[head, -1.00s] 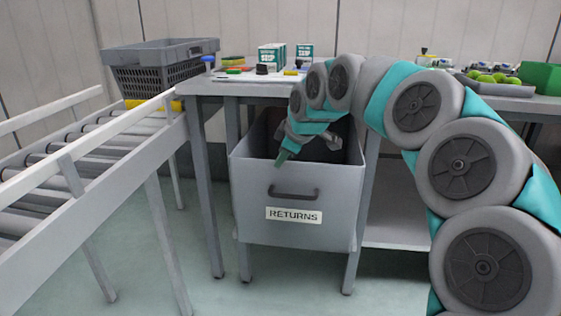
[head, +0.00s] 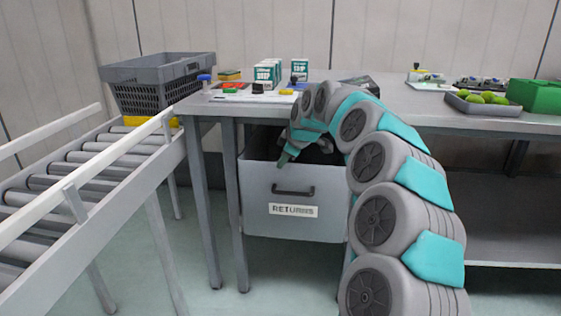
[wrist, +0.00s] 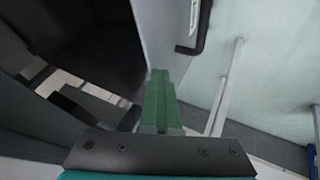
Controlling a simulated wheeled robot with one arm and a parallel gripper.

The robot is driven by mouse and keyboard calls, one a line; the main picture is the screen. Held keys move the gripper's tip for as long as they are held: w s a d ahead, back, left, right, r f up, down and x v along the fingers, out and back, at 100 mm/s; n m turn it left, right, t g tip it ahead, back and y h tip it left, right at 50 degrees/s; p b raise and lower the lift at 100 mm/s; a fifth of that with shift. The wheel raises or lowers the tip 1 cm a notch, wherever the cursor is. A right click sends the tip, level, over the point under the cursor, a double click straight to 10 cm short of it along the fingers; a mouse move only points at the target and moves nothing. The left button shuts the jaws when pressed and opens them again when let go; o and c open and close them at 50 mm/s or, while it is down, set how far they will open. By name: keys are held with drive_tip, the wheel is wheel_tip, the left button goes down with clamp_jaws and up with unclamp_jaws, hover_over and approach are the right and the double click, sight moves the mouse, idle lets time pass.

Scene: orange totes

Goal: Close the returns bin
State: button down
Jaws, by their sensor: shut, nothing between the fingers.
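The grey returns bin (head: 262,190) is a drawer under the bench, with a dark handle (head: 293,191) and a "RETURNS" label (head: 293,210) on its front. It stands partly pulled out, with a dark gap at its top. My gripper (head: 285,159) points down at the top edge of the front panel, its green fingers shut and empty. In the wrist view the fingers (wrist: 160,100) are close to the bin's front panel (wrist: 163,35), with the dark inside to the left. I cannot tell whether they touch it. My arm hides the bin's right side.
The bench top (head: 400,97) holds small boxes (head: 267,72), a tray of green fruit (head: 483,103) and a green container (head: 535,96). A roller conveyor (head: 90,165) with a grey basket (head: 160,85) stands close on the left. Floor in front of the bin is clear.

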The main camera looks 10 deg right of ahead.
drive_tip(key=shift+w+d+p, duration=0.15)
drive_tip(key=shift+w+d, duration=0.05)
drive_tip(key=shift+w, duration=0.3)
drive_tip(key=shift+w+d+p, duration=0.15)
drive_tip(key=shift+w, duration=0.3)
